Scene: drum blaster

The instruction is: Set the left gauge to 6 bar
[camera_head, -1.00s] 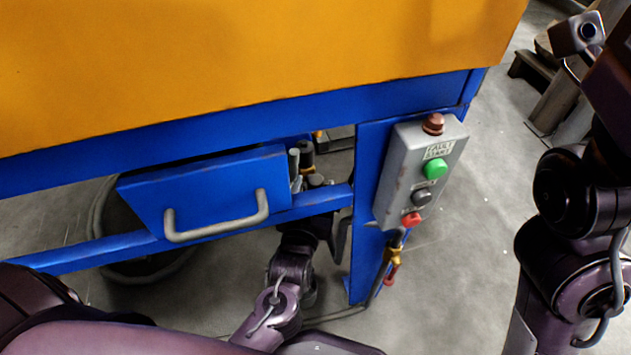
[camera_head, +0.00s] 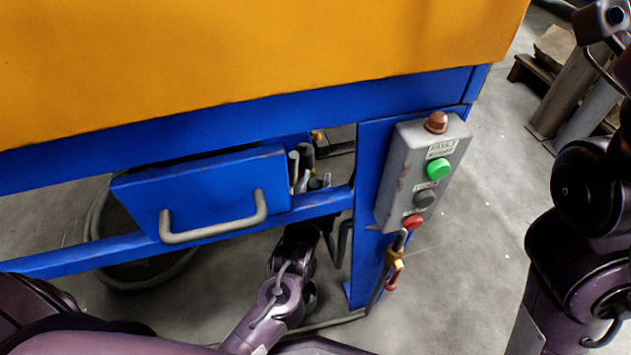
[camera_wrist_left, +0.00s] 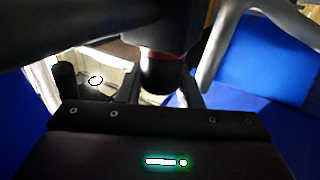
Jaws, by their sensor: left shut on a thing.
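My left arm reaches in from the bottom of the head view, and its wrist (camera_head: 295,250) goes under the blue cross beam. The beam hides the fingers there. In the left wrist view my left gripper (camera_wrist_left: 160,92) is shut on a dark round knob-like cylinder (camera_wrist_left: 160,72) with a red band above it. No gauge dial can be clearly made out in either view. Dark and grey fittings (camera_head: 305,165) show in the gap right of the blue drawer-like box. My right arm (camera_head: 575,240) is at the right edge, with no fingers visible.
The blue box (camera_head: 200,190) has a grey handle (camera_head: 215,230). A grey control box (camera_head: 425,165) with green, black and red buttons is on the blue post (camera_head: 368,200). A valve with yellow and red parts (camera_head: 394,262) hangs below. Floor right of the post is open.

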